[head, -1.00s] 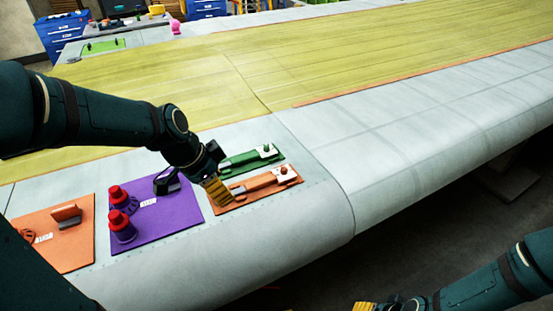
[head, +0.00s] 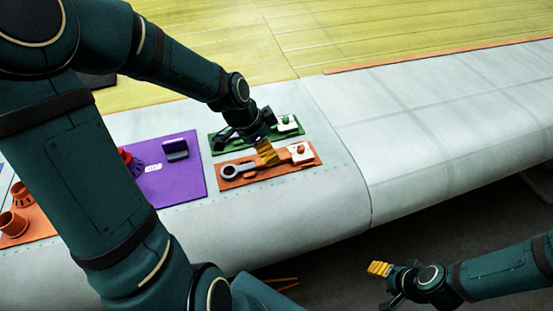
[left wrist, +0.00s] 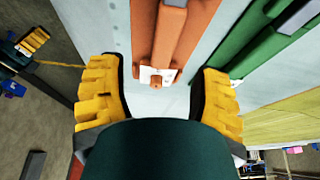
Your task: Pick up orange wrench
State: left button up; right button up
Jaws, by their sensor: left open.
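The orange wrench (head: 245,168) lies on an orange board (head: 226,183) near the wing's edge. Its grey ring end (head: 230,172) points left, and a white tag with an orange knob (head: 301,151) is at the right end. My left gripper (head: 264,151) is open above the middle of the wrench, and its yellow finger hides part of it. In the left wrist view the open jaws (left wrist: 158,95) are empty, with the tagged end of the orange board (left wrist: 205,18) showing between and beyond them. My right gripper (head: 379,272) hangs off the wing's front edge; its opening is unclear.
A green board (head: 213,143) with a green tool lies close behind the orange one. A purple board (head: 185,188) with a red-topped item is to the left, and orange cups (head: 14,215) stand at the far left. The grey wing surface (head: 390,130) to the right is clear.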

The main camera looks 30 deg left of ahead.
pick_arm(q)
jog(key=shift+a+x, duration=0.15)
jog(key=shift+x, duration=1.35)
jog(key=shift+a+x, duration=0.1)
jog(key=shift+x, duration=1.35)
jog(key=shift+f+b, duration=0.3)
jog(key=shift+r, duration=0.1)
grip_shut()
